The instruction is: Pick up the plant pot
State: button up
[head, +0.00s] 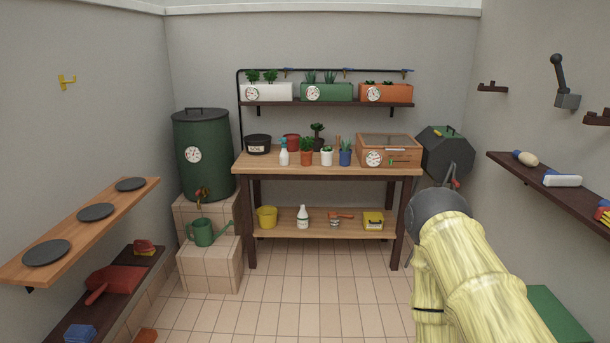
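Several small potted plants stand upright on the wooden table's top in the head view. The frame does not show which one the task means. My pale yellow arm reaches in at the lower right, well short of the table. My gripper's fingers are not visible.
Planters line the shelf (330,104) above. Wall shelves flank both sides. The tiled floor (300,300) before the table is clear.

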aim_at(327, 152)
jog(key=u, duration=0.2)
jog(key=i, duration=3.1)
jog(key=u, duration=0.15)
